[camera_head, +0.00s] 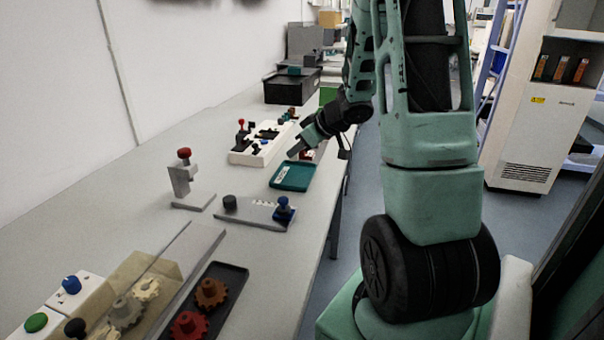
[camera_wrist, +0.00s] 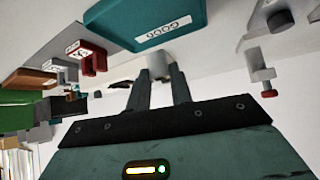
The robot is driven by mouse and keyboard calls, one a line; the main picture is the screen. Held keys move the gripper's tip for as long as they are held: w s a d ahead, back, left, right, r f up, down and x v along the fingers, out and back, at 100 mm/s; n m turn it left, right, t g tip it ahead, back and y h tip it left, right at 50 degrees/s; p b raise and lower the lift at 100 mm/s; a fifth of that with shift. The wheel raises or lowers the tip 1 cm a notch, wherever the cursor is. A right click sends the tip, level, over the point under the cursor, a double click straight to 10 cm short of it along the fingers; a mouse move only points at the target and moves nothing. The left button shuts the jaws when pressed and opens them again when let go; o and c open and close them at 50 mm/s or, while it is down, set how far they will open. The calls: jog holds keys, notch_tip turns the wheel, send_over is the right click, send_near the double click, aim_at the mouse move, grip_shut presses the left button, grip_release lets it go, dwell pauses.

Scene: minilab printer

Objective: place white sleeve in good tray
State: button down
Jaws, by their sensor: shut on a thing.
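The good tray (camera_head: 300,183) is a shallow teal tray near the table's right edge in the head view. In the wrist view the tray (camera_wrist: 185,20) shows its white GOOD label. My gripper (camera_head: 293,152) is just beyond the tray's far side in the head view, pointing down and left. In the wrist view my gripper (camera_wrist: 160,80) is shut on a pale cylinder, the white sleeve (camera_wrist: 158,62). The sleeve is close to the tray's labelled edge there; I cannot tell its height above the table. The fingers partly hide it, and I cannot make it out in the head view.
A white fixture (camera_head: 240,158) with small parts stands left of my gripper. A grey plate with a blue knob (camera_head: 283,208) and a red-topped stand (camera_head: 185,180) are nearer. Red brackets (camera_wrist: 90,56) show beside the tray. A black bin (camera_head: 290,90) stands at the back.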

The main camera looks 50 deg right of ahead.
jog(key=shift+f+b, duration=1.1)
jog(key=shift+f, duration=1.55)
jog(key=shift+f, duration=0.1)
jog(key=c, duration=1.3)
grip_release()
jog(key=shift+o, duration=0.2)
